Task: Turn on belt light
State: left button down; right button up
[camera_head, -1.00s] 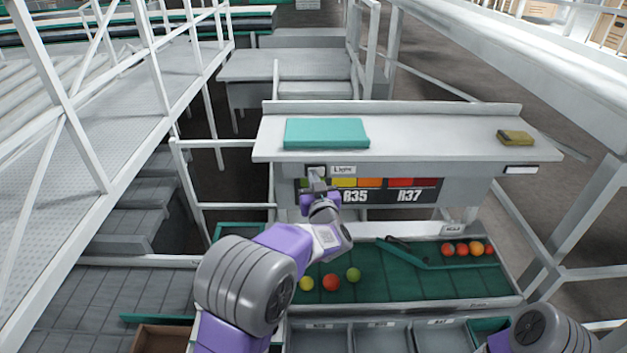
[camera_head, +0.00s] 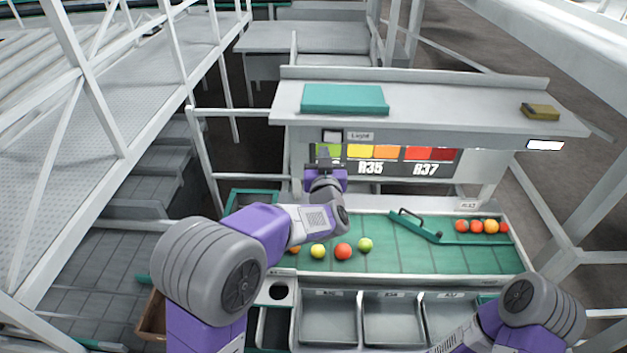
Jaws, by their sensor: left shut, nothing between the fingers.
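The light switch (camera_head: 332,136) is a small pale plate on the front panel under the shelf, just left of the "Light" label (camera_head: 361,136). My left gripper (camera_head: 324,165) is shut and empty, below the switch and apart from it in the picture, in front of the colour chart's green end. A small lamp (camera_head: 545,145) under the shelf's right end shows bright white. The green belt (camera_head: 385,257) below looks brightly lit. My right arm shows at the bottom right; its gripper is out of view.
A teal folder (camera_head: 345,98) and a yellow-brown sponge-like item (camera_head: 540,111) lie on the shelf (camera_head: 440,103). Several tomatoes rest on the belt, some behind a green diverter arm (camera_head: 415,226). Grey bins (camera_head: 328,318) stand in front. A white railing (camera_head: 203,150) is at left.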

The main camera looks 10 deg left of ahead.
pick_arm(q)
jog(key=s+b, duration=0.1)
jog(key=s, duration=0.7)
jog(key=shift+s+d, duration=0.2)
jog(key=shift+s, duration=0.2)
jog(key=shift+f, duration=0.1)
